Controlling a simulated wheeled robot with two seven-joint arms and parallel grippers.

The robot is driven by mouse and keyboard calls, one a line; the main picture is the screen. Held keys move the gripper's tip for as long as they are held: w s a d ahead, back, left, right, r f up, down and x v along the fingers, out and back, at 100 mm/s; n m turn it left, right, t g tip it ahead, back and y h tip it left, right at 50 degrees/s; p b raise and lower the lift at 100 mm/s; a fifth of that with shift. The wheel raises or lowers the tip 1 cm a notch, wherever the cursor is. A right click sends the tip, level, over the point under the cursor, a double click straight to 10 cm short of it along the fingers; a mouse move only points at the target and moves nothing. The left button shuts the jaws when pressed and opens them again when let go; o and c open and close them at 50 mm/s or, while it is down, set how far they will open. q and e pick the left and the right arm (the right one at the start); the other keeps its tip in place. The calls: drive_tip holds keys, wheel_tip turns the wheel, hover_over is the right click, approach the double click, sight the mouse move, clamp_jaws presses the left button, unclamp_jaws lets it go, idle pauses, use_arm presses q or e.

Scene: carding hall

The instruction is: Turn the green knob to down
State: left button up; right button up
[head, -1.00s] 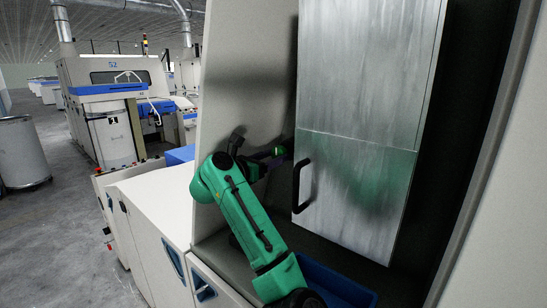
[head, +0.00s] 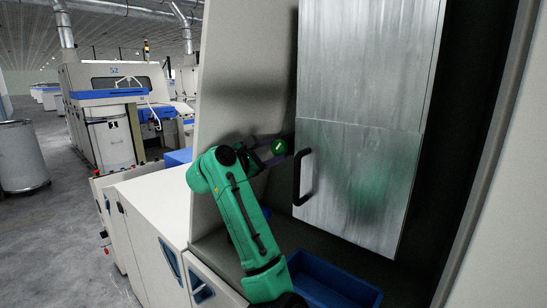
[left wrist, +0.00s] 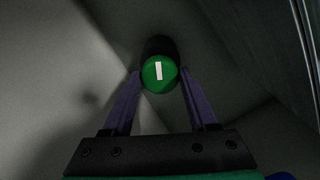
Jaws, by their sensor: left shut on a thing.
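The green knob (head: 279,147) is a round green cap with a white bar, on the inner wall of the machine left of the metal door. In the left wrist view the knob (left wrist: 159,84) sits between the fingertips on a dark stem, its white bar running along the fingers' direction. My left gripper (head: 275,149) has its purple fingers on either side of the knob and is shut on it; the fingers also show in the left wrist view (left wrist: 160,76). The exact contact is dark. My right gripper is in neither view.
A grey metal door (head: 352,180) with a black handle (head: 302,178) stands close right of the gripper. A blue bin (head: 330,283) lies below. White cabinets (head: 150,222) stand at left. A grey drum (head: 20,157) stands on the open floor.

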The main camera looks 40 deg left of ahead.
use_arm(q)
drive_tip(key=m+b, duration=0.1)
drive_tip(key=m, duration=0.1)
drive_tip(key=m+b, duration=0.1)
drive_tip(key=shift+f+m, duration=0.2)
drive_tip(key=shift+m, duration=0.2)
drive_tip(key=m+b, duration=0.2)
drive_tip(key=m, duration=0.1)
drive_tip(key=shift+m, duration=0.3)
drive_tip(key=m+b, duration=0.1)
drive_tip(key=m, duration=0.2)
drive_tip(key=shift+m+b, duration=0.35)
drive_tip(key=shift+m, duration=0.05)
drive_tip(key=m+b, duration=0.1)
drive_tip(key=m, duration=0.2)
drive_tip(key=shift+m, duration=0.3)
drive_tip(key=m+b, duration=0.1)
drive_tip(key=m, duration=0.2)
drive_tip(key=shift+m+b, duration=0.3)
drive_tip(key=shift+b, duration=0.1)
drive_tip(key=m+b, duration=0.1)
drive_tip(key=m, duration=0.2)
drive_tip(key=shift+m, duration=0.3)
drive_tip(key=m, duration=0.3)
drive_tip(key=shift+b, duration=0.3)
drive_tip(key=shift+m, duration=1.8)
